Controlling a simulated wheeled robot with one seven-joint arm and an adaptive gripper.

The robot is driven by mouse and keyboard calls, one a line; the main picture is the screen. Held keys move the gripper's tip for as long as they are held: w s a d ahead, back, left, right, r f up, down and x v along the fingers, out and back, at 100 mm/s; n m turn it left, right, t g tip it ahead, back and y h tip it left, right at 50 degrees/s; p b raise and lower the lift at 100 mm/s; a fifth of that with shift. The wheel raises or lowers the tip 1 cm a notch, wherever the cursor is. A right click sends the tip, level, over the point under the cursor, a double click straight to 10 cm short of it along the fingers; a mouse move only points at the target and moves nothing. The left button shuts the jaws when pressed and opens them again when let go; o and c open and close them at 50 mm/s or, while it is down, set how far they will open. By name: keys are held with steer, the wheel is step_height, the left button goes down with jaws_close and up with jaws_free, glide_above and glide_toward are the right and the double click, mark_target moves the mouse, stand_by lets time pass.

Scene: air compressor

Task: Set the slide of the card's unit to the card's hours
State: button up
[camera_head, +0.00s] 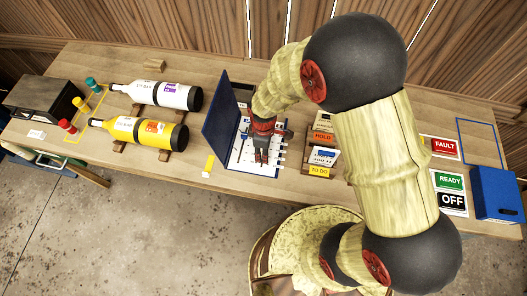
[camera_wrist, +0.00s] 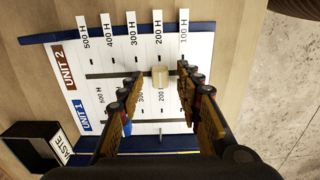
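The hours board (camera_wrist: 200,50) has a brown UNIT 2 label (camera_wrist: 68,68) and a blue UNIT 1 label (camera_wrist: 77,113), with rows marked 100 H to 500 H. A cream slide (camera_wrist: 160,77) sits on the UNIT 2 track around the 200 H line. A blue piece (camera_wrist: 127,126), apparently the UNIT 1 slide, is partly hidden behind a finger. My gripper (camera_wrist: 160,75) is open, its fingertips either side of the cream slide with gaps showing. In the head view my gripper (camera_head: 261,152) is over the white board (camera_head: 240,158). A card (camera_head: 323,156) stands in the TO DO slot (camera_head: 320,171); its text is unreadable.
A blue upright panel (camera_head: 221,108) stands along the board's left side. White (camera_head: 172,95) and yellow (camera_head: 150,132) bottles lie farther left. A HOLD slot (camera_head: 322,137) is behind TO DO. FAULT (camera_head: 445,147), READY (camera_head: 450,181) and OFF (camera_head: 452,201) signs lie right.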

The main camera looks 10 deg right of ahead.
steer(key=shift+f, duration=0.1)
steer(key=shift+c, duration=1)
jaws_close()
steer(key=shift+w, duration=0.1)
